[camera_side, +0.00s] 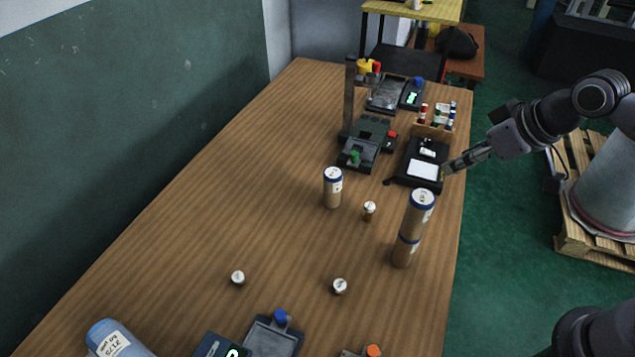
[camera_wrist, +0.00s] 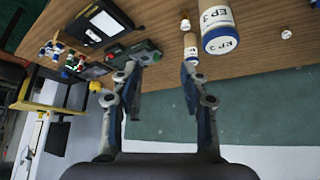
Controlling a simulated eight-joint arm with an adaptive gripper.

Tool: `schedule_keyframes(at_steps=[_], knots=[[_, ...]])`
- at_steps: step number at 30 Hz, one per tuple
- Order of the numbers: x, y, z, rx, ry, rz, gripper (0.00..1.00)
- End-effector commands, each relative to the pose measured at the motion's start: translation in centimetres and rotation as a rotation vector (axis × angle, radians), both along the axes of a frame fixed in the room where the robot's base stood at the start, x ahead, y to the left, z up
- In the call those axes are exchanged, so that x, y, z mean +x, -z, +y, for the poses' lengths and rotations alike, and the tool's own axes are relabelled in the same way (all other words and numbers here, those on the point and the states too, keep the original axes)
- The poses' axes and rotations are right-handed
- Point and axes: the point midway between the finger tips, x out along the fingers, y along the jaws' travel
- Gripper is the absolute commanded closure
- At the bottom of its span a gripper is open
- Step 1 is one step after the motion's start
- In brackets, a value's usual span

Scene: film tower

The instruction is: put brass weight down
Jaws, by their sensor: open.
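My gripper (camera_side: 450,168) is at the right edge of the wooden table, beside a black device with a white panel (camera_side: 423,169). In the wrist view my gripper (camera_wrist: 160,72) has its two fingers spread apart, with nothing between them. I cannot make out a brass weight in either view. A small brown bottle with a white cap (camera_side: 370,211) stands upright on the table, apart from my gripper.
A stack of blue-lidded canisters (camera_side: 418,215) stands near the table's right edge; another blue-lidded canister (camera_side: 333,188) stands to its left. Two small white-topped pieces (camera_side: 238,278) (camera_side: 340,286) sit nearer the front. Dark devices (camera_side: 365,150) stand farther back. The table's left middle is clear.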

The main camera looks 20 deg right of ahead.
Motion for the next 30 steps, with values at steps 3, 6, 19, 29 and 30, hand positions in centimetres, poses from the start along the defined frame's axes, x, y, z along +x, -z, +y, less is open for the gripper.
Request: schedule_keyframes(at_steps=[3,6,19,29,30], knots=[[-2.3,0.8,-2.9,0.011,0.106,-0.021,0.55],[-3.6,1.4,-4.4,0.017,0.166,-0.035,0.55],[-4.7,2.0,-5.7,0.022,0.22,-0.048,0.55],[-3.8,0.8,-4.2,0.066,0.244,-0.005,0.0],[-3.4,0.2,-3.4,0.088,0.26,0.018,0.0]])
